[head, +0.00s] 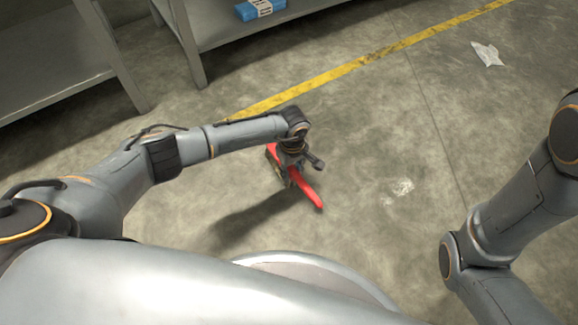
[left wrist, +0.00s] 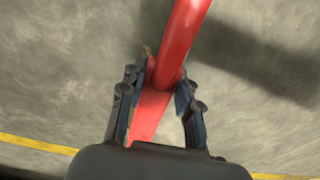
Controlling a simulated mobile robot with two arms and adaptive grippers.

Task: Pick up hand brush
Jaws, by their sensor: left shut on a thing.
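The hand brush is red, with a long handle (head: 307,190) that points down and to the right in the head view. Its wider brush end shows behind and left of my left gripper (head: 297,165), which partly hides it. In the left wrist view the red brush (left wrist: 183,38) runs between the two fingers of my left gripper (left wrist: 160,95). The fingers are shut on it from both sides. A shadow lies to the brush's left on the floor, and I cannot tell how high it is held. My right arm shows at the right, but its gripper is out of view.
Grey metal shelving (head: 150,75) stands at the upper left, with a blue package (head: 260,9) on a low shelf. A yellow line (head: 345,70) crosses the concrete floor. The floor around the brush is clear.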

